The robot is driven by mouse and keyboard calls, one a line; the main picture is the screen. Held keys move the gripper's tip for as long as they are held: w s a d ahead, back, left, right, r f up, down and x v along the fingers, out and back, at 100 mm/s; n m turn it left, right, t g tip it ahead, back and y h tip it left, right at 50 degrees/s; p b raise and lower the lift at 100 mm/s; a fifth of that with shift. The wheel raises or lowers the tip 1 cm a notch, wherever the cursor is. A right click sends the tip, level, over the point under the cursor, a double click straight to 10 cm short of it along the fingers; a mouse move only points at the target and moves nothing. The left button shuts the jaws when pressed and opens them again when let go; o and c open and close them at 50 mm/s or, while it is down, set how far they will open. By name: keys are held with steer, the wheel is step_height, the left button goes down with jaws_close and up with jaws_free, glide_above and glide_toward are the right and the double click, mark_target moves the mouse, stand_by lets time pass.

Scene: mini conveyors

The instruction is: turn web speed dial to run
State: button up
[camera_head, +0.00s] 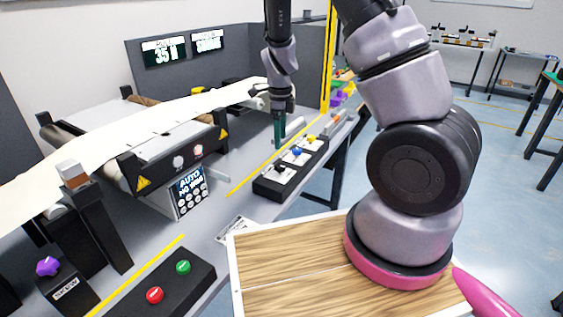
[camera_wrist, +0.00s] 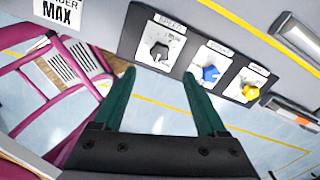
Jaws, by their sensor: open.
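A black control box (camera_head: 268,190) on the front edge of the bench carries three dials in a row. The dial nearest me has a black knob (camera_wrist: 158,50) on a white plate; its label is too blurred to read surely. Beside it are a blue knob (camera_wrist: 210,74) and a yellow knob (camera_wrist: 250,92). My gripper (camera_head: 279,140) points down above the box. In the wrist view my gripper (camera_wrist: 158,74) is open and empty, its green fingers apart. The black knob appears just beyond the gap between the fingertips, and no contact shows.
A conveyor with a white web (camera_head: 120,118) runs behind the box. A keypad display (camera_head: 190,192) stands left of it. A button box with green (camera_head: 183,267) and red (camera_head: 155,295) buttons and a purple SKEW knob (camera_head: 47,266) are nearer, at lower left.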

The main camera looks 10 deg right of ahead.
mark_target(280, 165)
step_height(280, 165, down, 10)
steer(key=shift+r, duration=0.1)
stand_by(0.4)
jaws_close()
